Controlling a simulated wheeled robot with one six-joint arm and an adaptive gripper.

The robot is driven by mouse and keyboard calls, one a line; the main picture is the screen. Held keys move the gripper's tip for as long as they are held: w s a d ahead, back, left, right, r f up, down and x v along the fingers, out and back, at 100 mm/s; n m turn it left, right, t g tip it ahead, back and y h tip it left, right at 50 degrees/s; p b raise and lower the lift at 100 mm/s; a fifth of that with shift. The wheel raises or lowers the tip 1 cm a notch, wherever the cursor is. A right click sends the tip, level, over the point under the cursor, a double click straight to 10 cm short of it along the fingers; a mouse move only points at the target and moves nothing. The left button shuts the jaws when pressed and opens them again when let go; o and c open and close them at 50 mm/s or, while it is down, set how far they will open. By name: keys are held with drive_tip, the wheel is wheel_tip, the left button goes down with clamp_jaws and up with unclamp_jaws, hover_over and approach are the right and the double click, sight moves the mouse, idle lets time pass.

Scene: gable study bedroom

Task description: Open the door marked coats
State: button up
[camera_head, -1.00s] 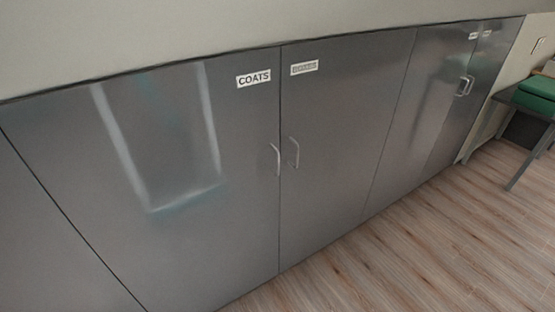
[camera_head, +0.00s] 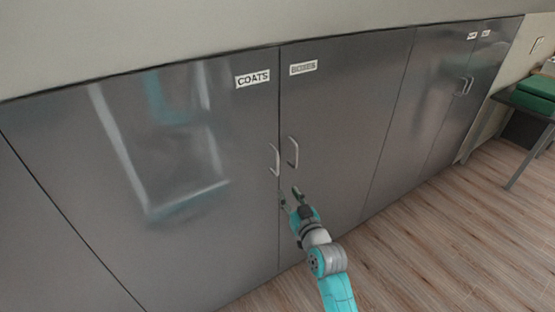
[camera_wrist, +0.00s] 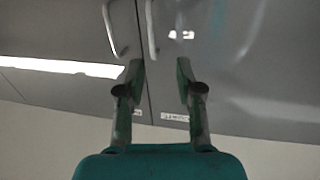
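The grey metal door marked COATS (camera_head: 235,150) is shut, its white label (camera_head: 253,79) at the upper right corner. Its curved bar handle (camera_head: 275,160) is by its right edge. My gripper (camera_head: 291,198) is open and empty, just below the two neighbouring handles and touching neither, as far as I can see. The wrist view is upside down: my gripper's fingers (camera_wrist: 159,75) stand apart, with two handles beyond them. The right-hand one there (camera_wrist: 151,28) seems to be the coats handle; the labels there are unreadable.
The shut door marked BOXES (camera_head: 340,130), with its own handle (camera_head: 293,153), adjoins on the right. More shut doors (camera_head: 440,100) continue rightward. A table with a green item (camera_head: 538,92) stands at the far right. The wooden floor (camera_head: 430,250) in front is clear.

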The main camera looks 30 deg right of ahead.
sight(278, 160)
drive_tip(key=w+d+r, duration=0.1)
drive_tip(key=w, duration=0.3)
drive_tip(key=w+d+r, duration=0.1)
drive_tip(key=w+d, duration=0.1)
drive_tip(key=w, duration=0.3)
drive_tip(key=w+d+r, duration=0.1)
drive_tip(key=w, duration=0.4)
drive_tip(key=shift+d, duration=0.2)
drive_tip(key=shift+s, duration=0.1)
clamp_jaws()
